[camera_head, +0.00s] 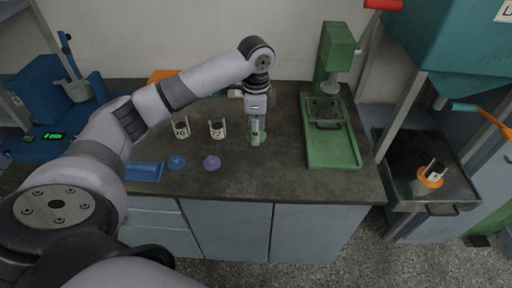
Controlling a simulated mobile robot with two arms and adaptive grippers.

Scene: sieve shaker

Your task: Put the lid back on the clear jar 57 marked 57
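Two small clear jars with white labels stand on the dark bench: a left jar (180,128) and a right jar (217,129). Both look open; their label numbers are too small to read surely. A blue lid (177,162) and a purple lid (212,163) lie in front of them. My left gripper (256,139) points down right of the jars, close over a green round thing (264,136) that it partly hides. I cannot tell whether its fingers hold anything. Another labelled jar (436,171) with an orange ring (430,178) sits at the far right. My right gripper is not in view.
A green press-like stand (332,145) occupies the bench's right end. A blue tray (146,171) lies at the front left, and a blue scale (50,138) stands farther left. A grey metal tray (455,197) is at right. The bench front centre (285,178) is clear.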

